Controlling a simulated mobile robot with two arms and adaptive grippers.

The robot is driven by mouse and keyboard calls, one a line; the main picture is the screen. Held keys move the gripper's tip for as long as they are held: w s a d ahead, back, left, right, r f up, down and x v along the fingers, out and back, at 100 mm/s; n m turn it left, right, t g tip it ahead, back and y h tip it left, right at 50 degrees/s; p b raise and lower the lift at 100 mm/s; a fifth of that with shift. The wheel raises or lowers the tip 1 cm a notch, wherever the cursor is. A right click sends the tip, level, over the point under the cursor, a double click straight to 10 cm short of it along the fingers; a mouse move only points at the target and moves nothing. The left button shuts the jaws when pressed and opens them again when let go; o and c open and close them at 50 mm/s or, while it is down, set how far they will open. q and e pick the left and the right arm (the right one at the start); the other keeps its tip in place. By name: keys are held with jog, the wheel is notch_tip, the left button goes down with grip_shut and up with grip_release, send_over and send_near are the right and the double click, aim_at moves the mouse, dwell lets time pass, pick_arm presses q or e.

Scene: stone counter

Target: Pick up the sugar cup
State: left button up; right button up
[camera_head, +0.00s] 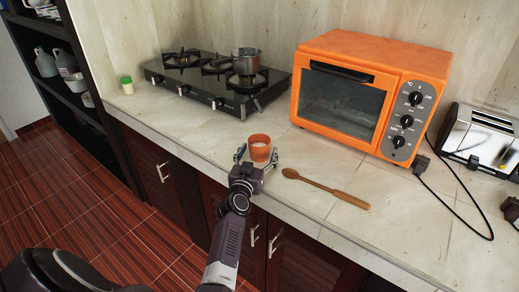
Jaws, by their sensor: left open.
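The sugar cup (260,142) is a small orange cup with white contents, upright on the stone counter near its front edge. My left gripper (257,156) reaches in from below over the counter edge. Its two fingers are spread, one to the left of the cup and one to the right. The cup sits between or just beyond the fingertips; I cannot tell whether they touch it. The lower part of the cup is partly hidden by the gripper. My right gripper is not in view.
A wooden spoon (327,188) lies right of the cup. An orange toaster oven (362,97) stands behind, with a toaster (482,137) and cord at right. A black gas stove (212,84) bears a metal pot (246,61). A green-lidded jar (127,86) stands at the left.

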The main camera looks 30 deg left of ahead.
pick_arm(q)
jog(key=shift+w+a+f, duration=0.1)
jog(key=shift+w+a, duration=0.15)
jog(key=shift+w, duration=0.25)
jog(key=c, duration=1.4)
jog(key=shift+c, duration=0.2)
jog(key=shift+r, duration=0.2)
